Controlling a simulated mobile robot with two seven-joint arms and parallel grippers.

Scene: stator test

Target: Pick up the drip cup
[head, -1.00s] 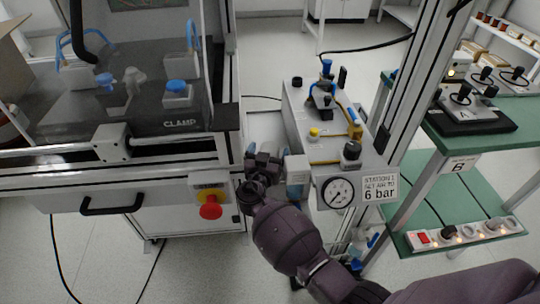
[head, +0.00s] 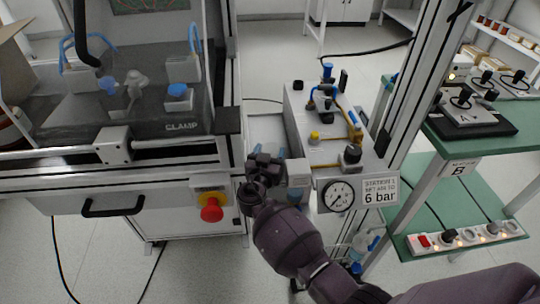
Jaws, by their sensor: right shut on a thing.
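My right gripper (head: 264,166) is dark and stands between the machine cabinet and the left side of the grey pneumatic bench. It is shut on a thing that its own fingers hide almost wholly. A small pale blue patch (head: 282,153) shows at its right edge; I take it for the drip cup, but its shape cannot be made out. A pale block (head: 298,172) with a bluish lower part (head: 295,194) is on the bench front, just right of the gripper. Whether the gripper touches it is unclear. My left gripper is not in view.
A pressure gauge (head: 338,195) and a "6 bar" sign (head: 380,192) are on the bench front. A red emergency stop (head: 211,210) sticks out of the cabinet at left. An upright metal post (head: 415,90) and a green-topped shelf (head: 460,205) stand at right.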

